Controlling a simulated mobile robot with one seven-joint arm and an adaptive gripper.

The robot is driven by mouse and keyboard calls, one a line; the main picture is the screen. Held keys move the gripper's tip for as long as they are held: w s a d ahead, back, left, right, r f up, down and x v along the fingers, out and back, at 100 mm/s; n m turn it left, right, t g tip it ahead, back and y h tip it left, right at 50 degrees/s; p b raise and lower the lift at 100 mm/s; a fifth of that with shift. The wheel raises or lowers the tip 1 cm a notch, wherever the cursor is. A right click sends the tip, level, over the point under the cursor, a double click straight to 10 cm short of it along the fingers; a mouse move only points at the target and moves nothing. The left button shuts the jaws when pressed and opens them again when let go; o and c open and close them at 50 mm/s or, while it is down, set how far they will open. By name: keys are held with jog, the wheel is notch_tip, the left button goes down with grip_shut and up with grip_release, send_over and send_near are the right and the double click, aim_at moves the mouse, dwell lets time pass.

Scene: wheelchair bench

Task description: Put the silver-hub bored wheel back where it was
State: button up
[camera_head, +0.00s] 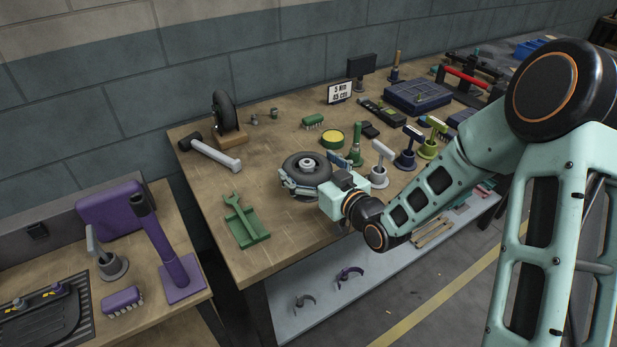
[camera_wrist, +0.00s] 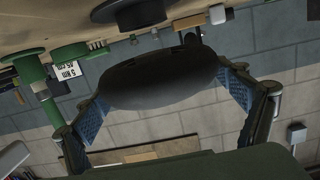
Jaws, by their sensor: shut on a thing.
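The silver-hub bored wheel (camera_head: 307,163), a black tyre with a pale silver hub, is in my gripper (camera_head: 313,175) over the front left part of the wooden bench. It lies about flat, hub up. My gripper is shut on it, with a finger on each side. In the upside-down wrist view the wheel (camera_wrist: 158,78) is a dark edge-on oval between the blue finger pads of my gripper (camera_wrist: 165,105). A gap shows between it and the bench top. A second black wheel (camera_head: 223,112) stands upright in a wooden block (camera_head: 231,138) at the back left.
A hammer-like tool (camera_head: 212,152) and a green tray (camera_head: 247,230) are to the left. A yellow-topped tin (camera_head: 332,137), a green stand (camera_head: 357,150) and a white stand (camera_head: 380,165) stand close behind and right. A dark disc (camera_wrist: 130,12), unclear, shows near the bench.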

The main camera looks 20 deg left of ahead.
jog(key=shift+f+b, duration=0.6)
jog(key=shift+f, duration=0.55)
jog(key=shift+f, duration=0.2)
jog(key=o, duration=1.2)
jog(key=shift+o, duration=0.2)
jog(key=shift+r+p, duration=0.1)
jog(key=shift+p, duration=0.25)
